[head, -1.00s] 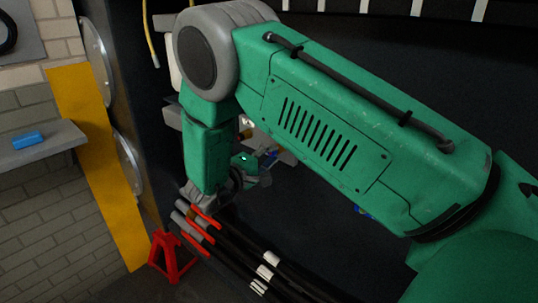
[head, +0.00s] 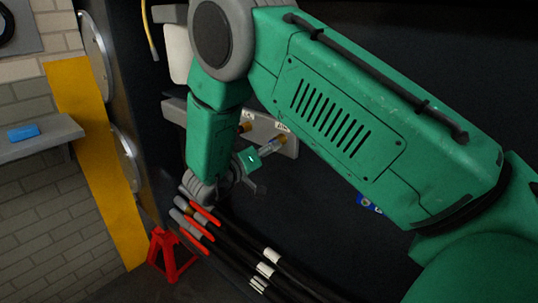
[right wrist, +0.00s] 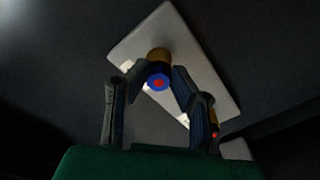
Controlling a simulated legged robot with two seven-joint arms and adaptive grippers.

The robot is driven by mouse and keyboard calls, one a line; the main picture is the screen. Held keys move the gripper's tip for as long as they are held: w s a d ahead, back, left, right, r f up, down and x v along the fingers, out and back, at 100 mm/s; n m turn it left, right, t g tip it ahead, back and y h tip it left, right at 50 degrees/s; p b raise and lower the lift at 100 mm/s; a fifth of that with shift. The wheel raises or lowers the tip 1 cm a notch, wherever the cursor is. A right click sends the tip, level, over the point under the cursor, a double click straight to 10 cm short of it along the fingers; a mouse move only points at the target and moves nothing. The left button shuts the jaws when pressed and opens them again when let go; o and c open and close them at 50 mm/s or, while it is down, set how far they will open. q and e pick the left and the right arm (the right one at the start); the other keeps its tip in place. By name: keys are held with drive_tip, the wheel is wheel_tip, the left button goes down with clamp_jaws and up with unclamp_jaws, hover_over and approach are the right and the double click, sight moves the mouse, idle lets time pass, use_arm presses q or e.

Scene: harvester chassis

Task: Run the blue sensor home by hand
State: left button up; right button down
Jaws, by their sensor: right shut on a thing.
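The blue sensor (right wrist: 158,84) shows end-on in the right wrist view as a blue ring with a red centre. A brass fitting (right wrist: 158,54) lies right behind it on a pale plate (right wrist: 205,65). My right gripper (right wrist: 158,78) is shut on the sensor, one finger on each side. In the head view, the sensor (head: 268,148) is a small bluish piece in line with a brass port (head: 281,139) on the grey bracket (head: 291,148). I cannot tell how deep it sits. My left gripper is not in view.
A second brass port (head: 245,127) sits left on the bracket. Black cables with grey and red ends (head: 205,215) run below my right wrist. A red stand (head: 171,256) is at lower left. A blue block (head: 23,132) lies on a shelf.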

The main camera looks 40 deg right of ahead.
drive_tip(key=m+b, duration=0.3)
drive_tip(key=m, duration=0.2)
drive_tip(key=m+b, duration=0.3)
drive_tip(key=m, duration=0.2)
drive_tip(key=m+b, duration=0.4)
drive_tip(key=m, duration=0.1)
drive_tip(key=shift+w+d+r, duration=0.2)
drive_tip(key=shift+w+r, duration=0.1)
drive_tip(key=shift+w, duration=0.1)
drive_tip(key=c, duration=1.3)
unclamp_jaws()
drive_tip(key=shift+f, duration=0.2)
drive_tip(key=shift+f, duration=0.1)
drive_tip(key=shift+c, duration=1.4)
drive_tip(key=shift+s+a, duration=0.15)
drive_tip(key=shift+a, duration=1)
